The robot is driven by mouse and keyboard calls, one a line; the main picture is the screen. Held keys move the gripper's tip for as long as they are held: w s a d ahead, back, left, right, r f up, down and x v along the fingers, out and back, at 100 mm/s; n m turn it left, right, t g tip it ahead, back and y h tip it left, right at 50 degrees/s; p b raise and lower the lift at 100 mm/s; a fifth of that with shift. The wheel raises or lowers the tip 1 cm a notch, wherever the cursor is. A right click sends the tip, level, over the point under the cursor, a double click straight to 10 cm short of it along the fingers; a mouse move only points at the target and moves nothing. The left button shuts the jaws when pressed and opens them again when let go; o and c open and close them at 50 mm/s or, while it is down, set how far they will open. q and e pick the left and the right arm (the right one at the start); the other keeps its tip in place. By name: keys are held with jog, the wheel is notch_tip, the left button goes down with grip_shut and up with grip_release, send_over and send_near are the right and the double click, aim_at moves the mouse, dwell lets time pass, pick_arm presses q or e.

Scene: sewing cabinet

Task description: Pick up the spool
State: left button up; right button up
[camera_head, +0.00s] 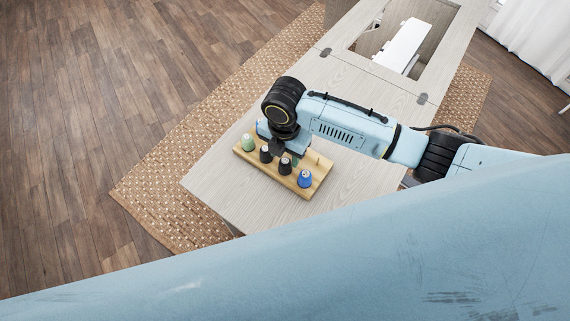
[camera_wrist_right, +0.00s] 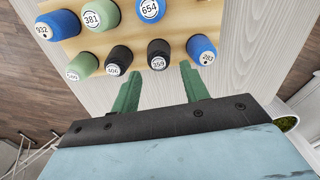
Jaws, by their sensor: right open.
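A wooden spool rack (camera_head: 318,186) on the cabinet top holds several thread spools. In the head view its near row has a green spool (camera_head: 247,142), a black spool (camera_head: 265,154), another black spool (camera_head: 285,167) and a blue spool (camera_head: 305,179). My right gripper hangs over the rack and hides some spools behind. In the wrist view my right gripper (camera_wrist_right: 160,74) is open and empty. Its green fingers point at the black spool marked 359 (camera_wrist_right: 160,54), which sits just beyond the gap between the fingertips. My left gripper is out of view.
In the wrist view a black spool (camera_wrist_right: 118,60) and a blue spool (camera_wrist_right: 201,48) flank it closely, with more spools behind. A recess with a white machine (camera_head: 403,45) lies farther back.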

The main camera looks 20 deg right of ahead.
aim_at(285, 162)
notch_tip(285, 162, down, 4)
jog(key=shift+w+d+f+b, duration=0.1)
jog(key=shift+w+f+b, duration=0.1)
jog(key=shift+b, duration=0.1)
jog(key=shift+f, duration=0.45)
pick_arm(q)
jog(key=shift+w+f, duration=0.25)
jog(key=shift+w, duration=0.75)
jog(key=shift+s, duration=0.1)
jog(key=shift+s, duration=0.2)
pick_arm(e)
jog(key=c, duration=0.7)
